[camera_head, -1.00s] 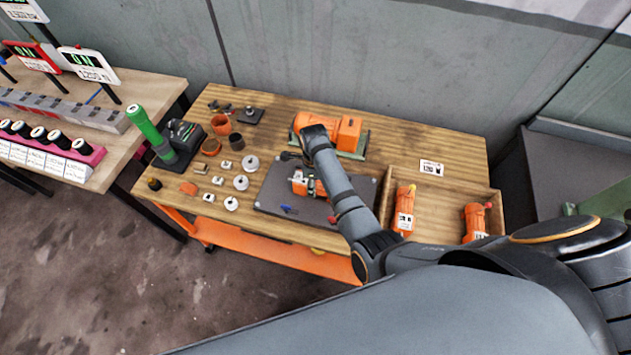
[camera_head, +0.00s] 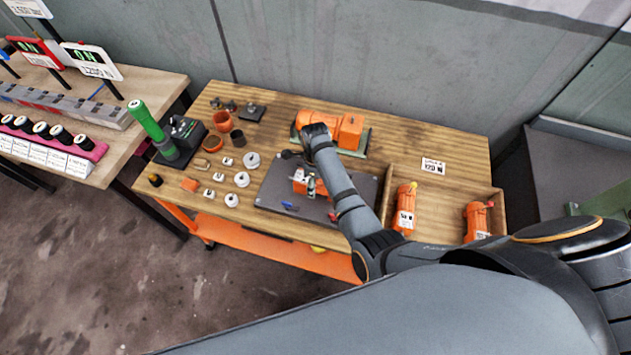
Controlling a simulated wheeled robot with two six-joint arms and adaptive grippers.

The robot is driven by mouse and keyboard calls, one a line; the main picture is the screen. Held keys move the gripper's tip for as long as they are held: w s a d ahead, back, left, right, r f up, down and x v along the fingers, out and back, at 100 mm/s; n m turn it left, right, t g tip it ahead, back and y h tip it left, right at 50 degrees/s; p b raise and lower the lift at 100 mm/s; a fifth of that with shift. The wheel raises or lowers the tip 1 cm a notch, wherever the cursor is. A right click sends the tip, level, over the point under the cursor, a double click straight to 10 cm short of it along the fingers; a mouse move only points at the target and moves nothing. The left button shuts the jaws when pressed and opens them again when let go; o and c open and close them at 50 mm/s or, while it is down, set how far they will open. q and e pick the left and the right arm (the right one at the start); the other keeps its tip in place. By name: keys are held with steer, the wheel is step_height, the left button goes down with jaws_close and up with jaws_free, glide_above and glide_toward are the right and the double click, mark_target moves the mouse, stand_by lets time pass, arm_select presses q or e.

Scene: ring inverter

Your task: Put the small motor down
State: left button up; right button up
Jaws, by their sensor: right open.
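A small orange motor (camera_head: 299,186) with a pale end sits on the dark grey mat (camera_head: 270,186) in the middle of the workbench. My right arm reaches in from the lower right and bends over the mat. My right gripper (camera_head: 311,186) is open, close at the right side of the small motor. The picture is too small to tell whether the fingers touch it. The arm hides part of the mat's right side. My left gripper is not in view.
A larger orange motor (camera_head: 347,130) on a green base stands behind the mat. A wooden tray (camera_head: 449,214) at right holds two labelled orange motors. White round parts (camera_head: 242,179), cups (camera_head: 222,121) and a green-handled tool (camera_head: 147,122) stand at left. The bench's back right is mostly clear.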

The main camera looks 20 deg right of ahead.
step_height(320, 180, up, 9)
steer(key=p, duration=0.9)
steer(key=shift+r, duration=0.2)
step_height(320, 180, up, 3)
steer(key=shift+f, duration=0.15)
